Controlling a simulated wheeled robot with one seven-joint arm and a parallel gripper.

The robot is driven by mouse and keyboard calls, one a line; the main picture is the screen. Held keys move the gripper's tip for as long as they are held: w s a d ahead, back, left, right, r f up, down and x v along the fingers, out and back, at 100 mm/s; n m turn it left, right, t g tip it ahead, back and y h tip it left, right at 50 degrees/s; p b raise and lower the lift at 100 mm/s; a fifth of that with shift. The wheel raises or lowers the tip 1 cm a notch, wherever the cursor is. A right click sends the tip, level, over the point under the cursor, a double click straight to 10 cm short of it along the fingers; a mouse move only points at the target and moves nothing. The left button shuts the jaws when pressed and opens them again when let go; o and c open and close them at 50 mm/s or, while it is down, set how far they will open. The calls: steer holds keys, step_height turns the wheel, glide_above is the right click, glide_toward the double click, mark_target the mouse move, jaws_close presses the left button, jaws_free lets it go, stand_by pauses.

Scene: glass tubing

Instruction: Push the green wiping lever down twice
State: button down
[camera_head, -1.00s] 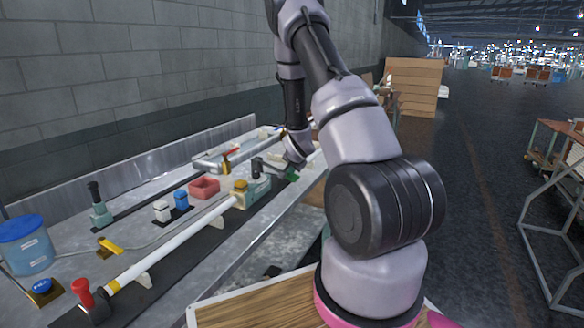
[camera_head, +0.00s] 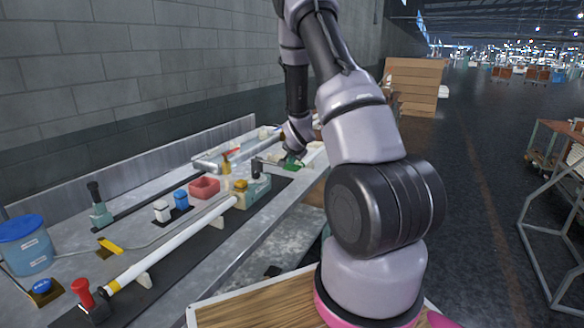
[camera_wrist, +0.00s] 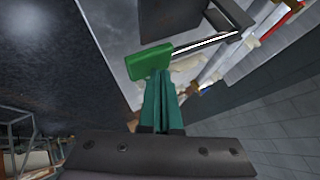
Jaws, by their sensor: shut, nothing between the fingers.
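The green wiping lever shows as a green block (camera_wrist: 148,62) at the end of a thin metal rod (camera_wrist: 205,42) in the wrist view. In the head view the green lever (camera_head: 291,166) is a small patch under my wrist, partly hidden. My gripper (camera_wrist: 160,75) is shut and empty, its teal fingers together. The fingertips lie against or just over the green block; I cannot tell whether they touch. In the head view my gripper (camera_head: 293,155) is at the lever, at the far part of the bench.
A long white tube (camera_head: 175,243) lies along the bench. A red tray (camera_head: 204,187), a blue-lidded container (camera_head: 25,245), a red-knobbed valve (camera_head: 85,295) and a yellow-knobbed fitting (camera_head: 241,187) stand nearer. The wall (camera_head: 130,80) runs behind.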

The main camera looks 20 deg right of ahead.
steer(key=shift+r, duration=0.7)
steer(key=shift+r, duration=2.5)
